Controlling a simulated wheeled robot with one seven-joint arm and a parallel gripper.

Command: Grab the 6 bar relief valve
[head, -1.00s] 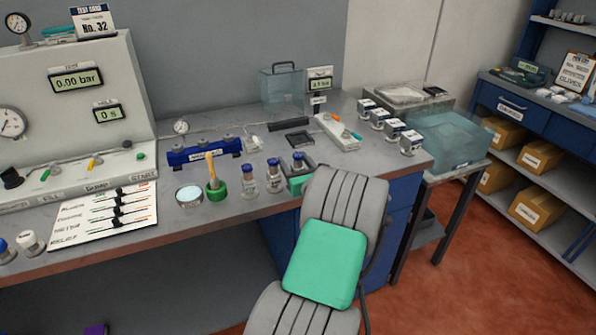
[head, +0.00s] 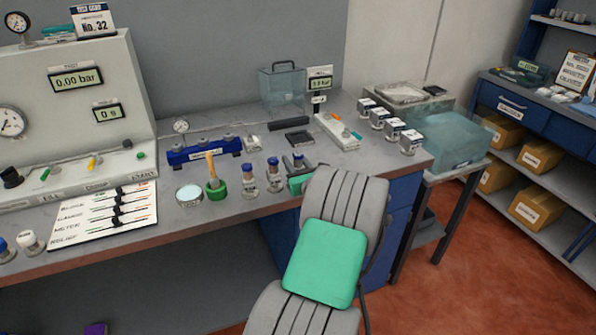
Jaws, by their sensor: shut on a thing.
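Blue-topped valves stand in a row on the grey bench: one at the left (head: 248,179), one in the middle (head: 273,174) and one at the right (head: 298,160). Their labels are too small to read, so I cannot tell which is marked 6 bar. My gripper (head: 299,166) is at the right-hand valve, its dark jaws shut on that valve's body. My grey arm with its green pad hides part of the gripper from the front.
Left of the valves stand a green cup (head: 216,188) with a wooden-handled tool and a round dish (head: 189,194). A blue rack (head: 205,152) lies behind them. A dark tray (head: 300,139) and a white strip (head: 337,131) lie behind my gripper.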

